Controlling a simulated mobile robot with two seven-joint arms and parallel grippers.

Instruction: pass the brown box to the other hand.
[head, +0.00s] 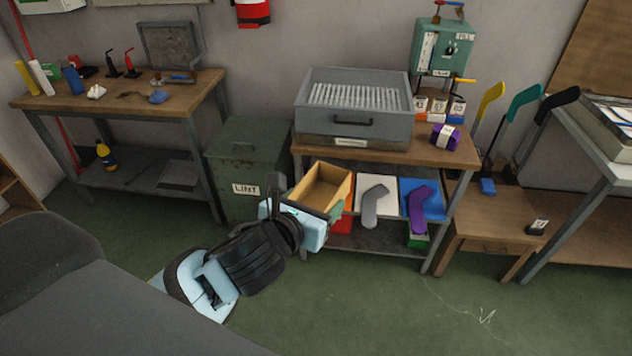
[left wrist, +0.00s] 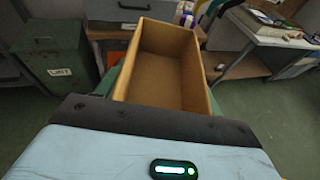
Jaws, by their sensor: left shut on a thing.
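The brown box (head: 322,186) is an open-topped tan tray-like box, empty inside, held in the air in front of the workbench in the head view. My left gripper (head: 312,208) is shut on the box's near end, with green fingers at its two sides. In the left wrist view the box (left wrist: 160,88) points away from the gripper, its open top facing the camera. The fingertips are partly hidden by the box there. My right gripper is in neither view.
A workbench (head: 398,152) with a grey heater-like unit (head: 352,128) stands behind the box. A green lint bin (head: 245,165) is left of it. Grey and purple socks (head: 417,207) hang at the bench front. Green floor (head: 400,310) is clear in front.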

